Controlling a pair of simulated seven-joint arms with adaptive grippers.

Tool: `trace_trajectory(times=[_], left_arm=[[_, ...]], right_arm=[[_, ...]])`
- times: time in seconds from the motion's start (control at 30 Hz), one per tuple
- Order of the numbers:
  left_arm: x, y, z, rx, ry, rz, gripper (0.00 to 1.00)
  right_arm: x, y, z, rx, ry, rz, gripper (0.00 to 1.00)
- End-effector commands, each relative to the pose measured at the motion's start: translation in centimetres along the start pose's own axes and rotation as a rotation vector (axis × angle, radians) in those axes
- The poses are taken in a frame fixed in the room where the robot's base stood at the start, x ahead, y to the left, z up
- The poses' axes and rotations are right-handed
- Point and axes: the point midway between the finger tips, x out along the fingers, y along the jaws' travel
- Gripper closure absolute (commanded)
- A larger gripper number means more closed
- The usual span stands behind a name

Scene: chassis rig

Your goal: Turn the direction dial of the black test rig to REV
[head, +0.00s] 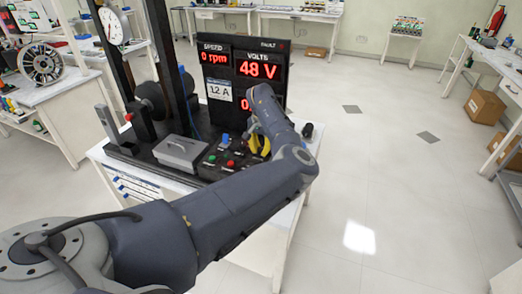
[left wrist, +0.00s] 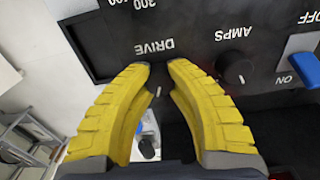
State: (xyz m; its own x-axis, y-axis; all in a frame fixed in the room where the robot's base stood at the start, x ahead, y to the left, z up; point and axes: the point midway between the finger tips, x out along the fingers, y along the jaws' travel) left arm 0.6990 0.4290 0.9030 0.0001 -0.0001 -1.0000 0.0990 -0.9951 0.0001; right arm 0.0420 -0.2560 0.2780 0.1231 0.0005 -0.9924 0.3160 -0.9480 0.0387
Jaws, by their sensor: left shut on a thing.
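The black test rig (head: 222,118) stands on a white bench, with its control panel at the front. My left gripper (head: 260,147), with yellow fingers, is over the right part of that panel. In the left wrist view the fingers (left wrist: 157,82) are shut around a dark dial (left wrist: 158,92) beside the upside-down label DRIVE. A short white mark shows on the dial, slightly tilted; most of its body is hidden between the fingers. No FWD or REV lettering is readable. My right gripper is in neither view.
An AMPS knob (left wrist: 237,72) and a blue ON/OFF switch (left wrist: 299,70) sit right of the fingers in the wrist view. The rig's display (head: 257,65) reads 0 rpm and 48 V. A grey box (head: 183,150) lies left of the controls. Open floor is to the right.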

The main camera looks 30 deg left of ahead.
Motion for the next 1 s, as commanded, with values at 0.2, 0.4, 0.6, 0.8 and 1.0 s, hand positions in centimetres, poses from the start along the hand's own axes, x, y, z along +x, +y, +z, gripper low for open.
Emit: trace_trajectory(times=[0.2,0.4,0.6,0.8,1.0], left_arm=[[-0.01,-0.01,0.00,0.113,0.000,0.000,1.00],[-0.03,0.01,-0.03,0.172,0.001,0.000,1.00],[-0.04,0.01,-0.04,0.195,0.001,0.000,1.00],[-0.04,0.01,-0.03,0.198,0.001,0.000,1.00],[-0.04,0.00,-0.03,0.197,0.001,0.000,0.79]], right_arm=[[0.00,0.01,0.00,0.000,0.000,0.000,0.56],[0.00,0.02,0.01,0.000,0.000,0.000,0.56],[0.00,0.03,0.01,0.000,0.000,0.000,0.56],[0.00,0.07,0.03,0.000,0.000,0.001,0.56],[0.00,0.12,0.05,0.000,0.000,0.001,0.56]])
